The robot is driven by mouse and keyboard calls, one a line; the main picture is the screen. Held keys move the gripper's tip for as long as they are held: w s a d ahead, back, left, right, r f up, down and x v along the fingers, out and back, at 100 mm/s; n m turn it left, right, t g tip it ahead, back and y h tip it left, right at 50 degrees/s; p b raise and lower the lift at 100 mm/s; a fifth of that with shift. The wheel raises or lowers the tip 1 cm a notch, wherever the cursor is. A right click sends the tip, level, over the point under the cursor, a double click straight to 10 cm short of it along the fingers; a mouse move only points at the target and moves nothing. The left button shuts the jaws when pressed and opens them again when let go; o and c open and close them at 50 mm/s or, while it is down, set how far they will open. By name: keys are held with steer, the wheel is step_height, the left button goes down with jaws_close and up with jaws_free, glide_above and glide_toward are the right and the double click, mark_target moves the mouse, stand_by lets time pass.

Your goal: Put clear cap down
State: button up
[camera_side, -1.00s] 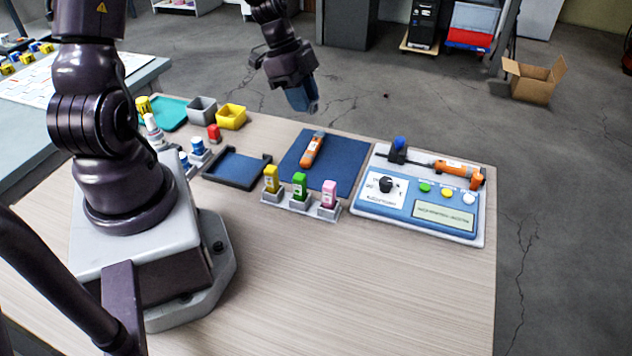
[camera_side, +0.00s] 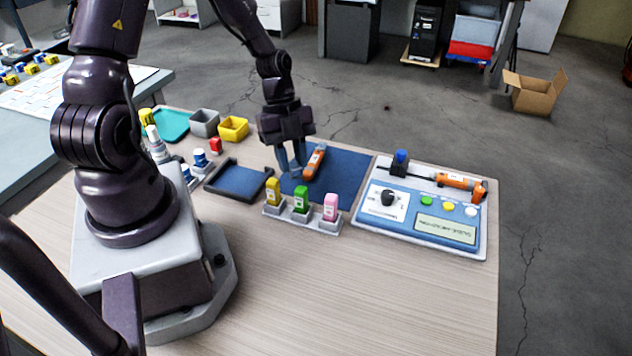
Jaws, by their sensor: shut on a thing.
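My gripper (camera_side: 291,170) points down over the left part of the dark blue mat (camera_side: 348,172). Its blue-grey fingers are shut with a small gap between them, on the clear cap, which is too small and see-through to make out. An orange pen-like sensor (camera_side: 315,162) lies on the mat just right of the fingers. I cannot tell whether the fingertips touch the mat.
A dark tray (camera_side: 268,184) is left of the mat. Yellow (camera_side: 273,190), green (camera_side: 300,198) and pink (camera_side: 331,206) bottles stand in front in a holder. A blue-and-white instrument panel (camera_side: 400,229) is at right. Grey (camera_side: 204,124) and yellow (camera_side: 233,129) bins stand back left.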

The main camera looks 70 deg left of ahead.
glide_above(319, 197)
steer(key=a, duration=0.1)
steer(key=f, duration=0.5)
steer(key=shift+s+a+f, duration=0.1)
steer(key=shift+s+f, duration=0.2)
steer(key=shift+f, duration=0.1)
steer(key=shift+w+a+f, duration=0.1)
steer(key=shift+w+f, duration=0.05)
steer(key=shift+f, duration=0.8)
steer(key=shift+w+a+f, duration=0.1)
steer(key=shift+w+f, duration=0.05)
steer(key=shift+f, duration=0.75)
steer(key=o, duration=0.7)
steer(key=shift+f, duration=0.1)
steer(key=shift+o, duration=0.2)
